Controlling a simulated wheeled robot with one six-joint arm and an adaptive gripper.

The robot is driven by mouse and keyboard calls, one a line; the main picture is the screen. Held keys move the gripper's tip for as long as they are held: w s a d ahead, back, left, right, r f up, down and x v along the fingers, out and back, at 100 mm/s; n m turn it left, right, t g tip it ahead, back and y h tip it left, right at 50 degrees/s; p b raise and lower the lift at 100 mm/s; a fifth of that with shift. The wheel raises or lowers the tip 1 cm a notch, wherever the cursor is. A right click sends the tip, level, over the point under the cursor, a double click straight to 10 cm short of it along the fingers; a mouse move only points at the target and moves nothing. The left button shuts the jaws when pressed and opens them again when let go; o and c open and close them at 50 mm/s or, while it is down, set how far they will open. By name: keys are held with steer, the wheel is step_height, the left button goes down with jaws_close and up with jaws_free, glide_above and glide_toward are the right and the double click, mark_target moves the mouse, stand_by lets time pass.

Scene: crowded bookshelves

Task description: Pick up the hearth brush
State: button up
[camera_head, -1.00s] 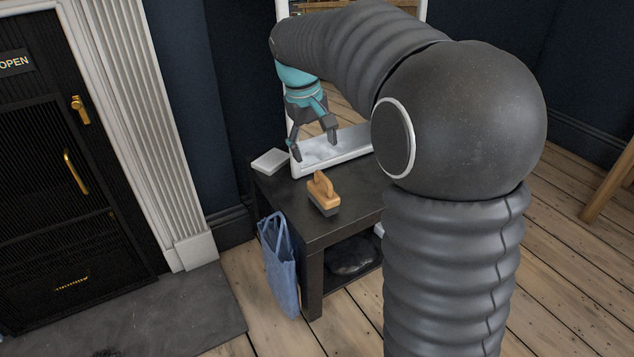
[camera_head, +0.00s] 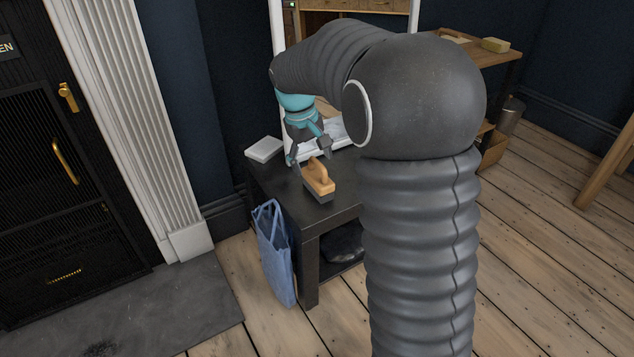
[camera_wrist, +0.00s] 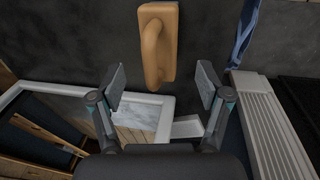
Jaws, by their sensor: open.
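The hearth brush (camera_head: 318,180) has a tan wooden handle and block with dark bristles below. In the wrist view the hearth brush (camera_wrist: 157,46) shows at the top centre, beyond my fingertips. My gripper (camera_head: 308,162) is open and empty, above the table and just behind the brush in the head view. In the wrist view my gripper (camera_wrist: 162,84) has its two fingers spread wide, with the brush handle's end roughly between their tips. I cannot tell the exact height gap.
A small white box (camera_head: 264,149) sits at the table's back left corner. A blue bag (camera_head: 274,255) hangs at its left side. A fireplace surround (camera_head: 150,130) stands left.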

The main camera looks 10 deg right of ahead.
mark_target(316, 175)
steer(key=f, duration=0.2)
steer(key=d+f+b, duration=0.1)
steer(key=f, duration=0.1)
steer(key=shift+f, duration=0.3)
steer(key=shift+a, duration=0.1)
steer(key=shift+c, duration=0.3)
steer(key=c, duration=1.3)
steer(key=shift+r, duration=0.1)
steer(key=shift+r, duration=0.55)
steer(key=r, duration=0.1)
steer(key=r+p, duration=0.1)
steer(key=r, duration=0.1)
steer(key=shift+s+d+r, duration=0.1)
steer(key=shift+d+r, duration=0.2)
steer(key=shift+d, duration=0.1)
steer(key=s+d+r, duration=0.1)
steer(key=d+r, duration=0.1)
steer(key=d, duration=0.1)
steer(key=s+d+r+p, duration=0.1)
steer(key=s+d+r, duration=0.1)
steer(key=d, duration=0.1)
steer(key=s+d+r, duration=0.2)
steer(key=d, duration=0.1)
steer(key=shift+d+r, duration=0.1)
steer(key=shift+d, duration=0.2)
